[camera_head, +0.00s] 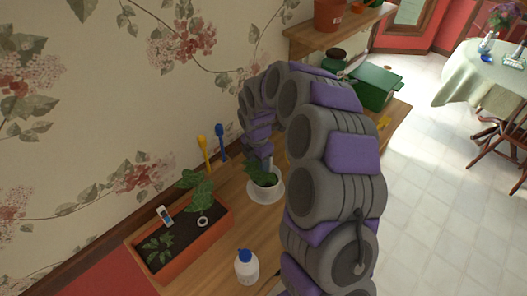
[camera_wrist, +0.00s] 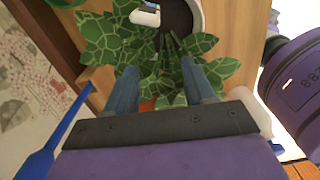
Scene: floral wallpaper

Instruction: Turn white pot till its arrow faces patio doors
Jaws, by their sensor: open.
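The white pot (camera_head: 266,193) stands on the wooden bench in the head view, with a green leafy plant (camera_head: 263,176) in it. My gripper (camera_head: 267,163) reaches down from above, over the plant. In the wrist view its two blue-grey fingers (camera_wrist: 160,70) are apart, with pale-veined leaves (camera_wrist: 108,40) around and beyond them. A white curved rim around dark soil (camera_wrist: 178,18) shows at the top there. Whether the fingers touch the pot cannot be told. I cannot make out an arrow on the pot. No patio doors can be identified.
A terracotta planter (camera_head: 208,246) with seedlings and a white bottle (camera_head: 246,266) stand at the near end of the bench. Yellow (camera_head: 204,153) and blue (camera_head: 221,140) tools stand by the wall. A green box (camera_head: 377,88) is farther back. Tiled floor (camera_head: 430,190) lies right.

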